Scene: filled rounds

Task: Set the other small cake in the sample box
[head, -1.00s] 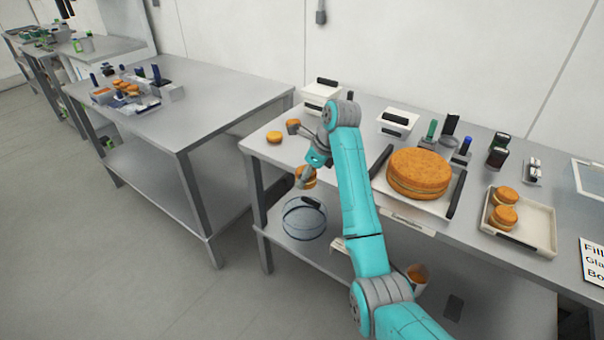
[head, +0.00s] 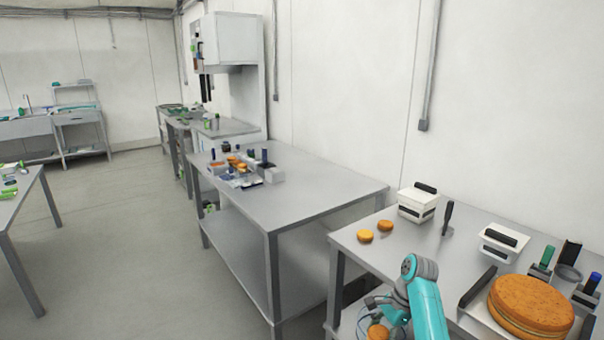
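A small orange-brown cake (head: 378,332) is at the bottom edge of the head view, partly cut off. My gripper (head: 375,311) is at this cake and appears shut on it, in front of the near table; the fingertips are small and partly hidden. Two other small cakes, one in front (head: 365,236) and one behind (head: 385,225), lie on the left part of the near table. A white box with a black handle (head: 416,205) stands behind them, and a similar one (head: 502,243) stands farther right. I cannot tell which container is the sample box.
A large round cake (head: 530,305) sits on a tray at the lower right. An upright dark-handled tool (head: 447,218) and several bottles stand on the near table. A second steel table (head: 310,195) to the left holds small containers and is mostly clear. Open floor (head: 130,240) lies left.

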